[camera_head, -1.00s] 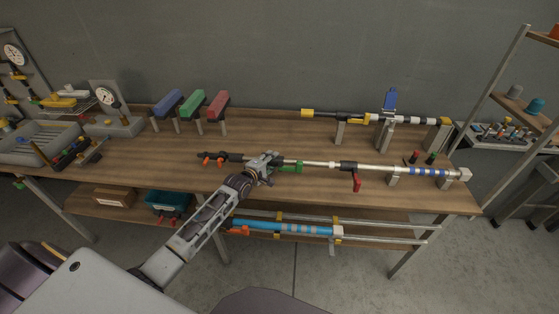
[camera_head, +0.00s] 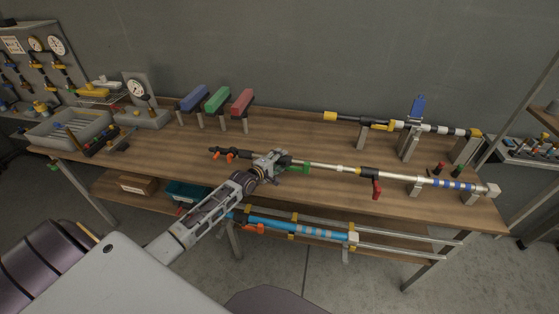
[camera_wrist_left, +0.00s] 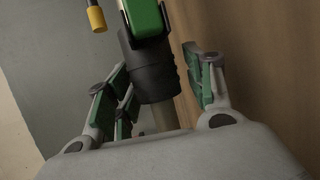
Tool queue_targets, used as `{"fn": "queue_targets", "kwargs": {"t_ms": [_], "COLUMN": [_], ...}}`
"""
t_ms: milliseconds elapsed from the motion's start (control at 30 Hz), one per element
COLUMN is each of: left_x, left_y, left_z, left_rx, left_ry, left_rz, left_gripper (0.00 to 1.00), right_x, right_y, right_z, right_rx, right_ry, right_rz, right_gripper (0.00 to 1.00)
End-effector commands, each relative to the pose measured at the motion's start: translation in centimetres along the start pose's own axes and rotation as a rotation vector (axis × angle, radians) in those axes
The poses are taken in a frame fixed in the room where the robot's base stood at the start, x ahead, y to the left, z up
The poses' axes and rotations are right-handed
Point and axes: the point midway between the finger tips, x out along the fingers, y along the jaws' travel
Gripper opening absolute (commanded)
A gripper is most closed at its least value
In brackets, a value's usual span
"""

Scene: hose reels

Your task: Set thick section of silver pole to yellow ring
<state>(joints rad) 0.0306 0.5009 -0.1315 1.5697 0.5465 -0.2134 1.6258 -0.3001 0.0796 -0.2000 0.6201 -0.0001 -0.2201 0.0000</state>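The silver pole (camera_head: 340,168) lies lengthwise on stands along the front of the workbench. Blue rings (camera_head: 453,184) mark a thicker silver part near its right end; I cannot make out a yellow ring on this pole. A red lever (camera_head: 376,188) and a green handle (camera_head: 299,168) hang on it. My left gripper (camera_head: 270,166) is at the pole's left part, just left of the green handle. In the left wrist view its fingers (camera_wrist_left: 160,88) stand open on both sides of a black collar (camera_wrist_left: 150,72), with a green part (camera_wrist_left: 143,18) beyond. My right gripper is not in view.
Blue, green and red blocks (camera_head: 218,98) are at the back left. A light blue reel pole (camera_head: 290,229) is on the lower shelf. The bench top (camera_head: 290,130) between is clear.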

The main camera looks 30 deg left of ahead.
Motion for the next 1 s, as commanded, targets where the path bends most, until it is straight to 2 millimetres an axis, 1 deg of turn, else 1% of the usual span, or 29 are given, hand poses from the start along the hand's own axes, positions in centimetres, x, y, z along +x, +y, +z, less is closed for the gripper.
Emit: {"fn": "queue_targets", "kwargs": {"t_ms": [367,567,767,1000], "left_x": [0.0,-0.5,-1.6,-3.4], "left_y": [0.2,0.2,0.2,0.1], "left_z": [0.0,0.0,0.0,0.0], "left_rx": [0.0,-0.001,-0.002,0.0], "left_ry": [0.0,-0.001,-0.001,0.0], "left_rz": [0.004,0.004,0.004,0.004], "left_gripper": [0.59,0.59,0.59,0.59], "right_x": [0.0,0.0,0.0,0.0], "right_y": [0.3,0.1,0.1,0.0], "right_z": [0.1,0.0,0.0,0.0], "right_rx": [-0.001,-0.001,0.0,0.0], "right_ry": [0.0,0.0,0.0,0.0], "right_rz": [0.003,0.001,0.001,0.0], "right_gripper": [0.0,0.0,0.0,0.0]}}
